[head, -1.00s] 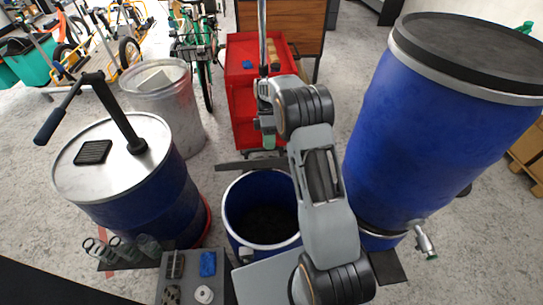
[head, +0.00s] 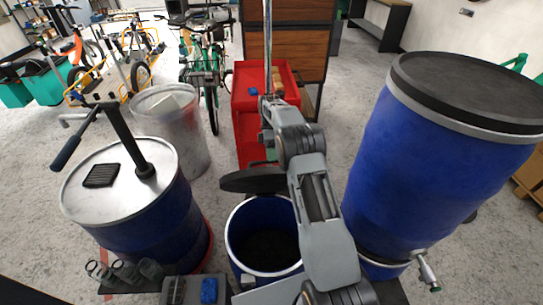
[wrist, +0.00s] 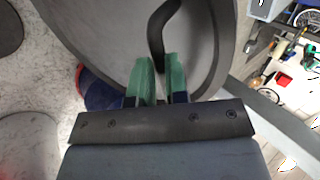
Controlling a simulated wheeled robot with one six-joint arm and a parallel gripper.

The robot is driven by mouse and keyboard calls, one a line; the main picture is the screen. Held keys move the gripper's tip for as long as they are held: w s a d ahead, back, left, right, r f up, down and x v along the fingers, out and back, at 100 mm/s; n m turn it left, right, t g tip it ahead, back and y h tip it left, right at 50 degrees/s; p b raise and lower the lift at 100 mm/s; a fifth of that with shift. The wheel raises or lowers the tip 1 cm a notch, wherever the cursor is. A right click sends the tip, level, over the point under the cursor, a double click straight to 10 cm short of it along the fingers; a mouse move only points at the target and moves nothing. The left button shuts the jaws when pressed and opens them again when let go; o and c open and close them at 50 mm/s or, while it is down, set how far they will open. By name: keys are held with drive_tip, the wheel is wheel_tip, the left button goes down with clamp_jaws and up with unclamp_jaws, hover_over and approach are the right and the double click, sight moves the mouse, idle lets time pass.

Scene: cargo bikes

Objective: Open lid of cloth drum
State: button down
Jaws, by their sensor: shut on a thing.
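The small blue cloth drum (head: 232,230) stands in the middle of the head view, its top open and its inside dark. Its dark round lid (head: 250,181) is tilted up behind the drum's far rim; I cannot tell whether it touches the rim. In the wrist view the grey lid (wrist: 100,35) fills the upper middle, with a curved black handle (wrist: 157,30). My gripper (wrist: 160,72) has green fingers shut on this handle. In the head view my arm partly hides the gripper and the lid's right side.
A blue drum with a pump (head: 140,215) stands left. A large blue drum with a tap (head: 430,150) stands close on the right. A red cart (head: 245,105) and a grey bin (head: 172,130) are behind. A tray with small items (head: 195,290) is in front.

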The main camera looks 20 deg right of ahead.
drive_tip(key=shift+f, duration=0.85)
drive_tip(key=c, duration=1.3)
unclamp_jaws()
drive_tip(key=shift+w+d+f, duration=0.1)
drive_tip(key=shift+w+f, duration=0.05)
drive_tip(key=shift+w, duration=0.15)
drive_tip(key=shift+o, duration=0.9)
drive_tip(key=shift+r, duration=0.2)
drive_tip(key=s+a+r+b, duration=0.1)
drive_tip(key=s+r+b, duration=0.3)
drive_tip(key=s+r, duration=0.9)
drive_tip(key=shift+s+r+b, duration=0.15)
drive_tip(key=shift+s+b, duration=0.2)
drive_tip(key=shift+s, duration=0.15)
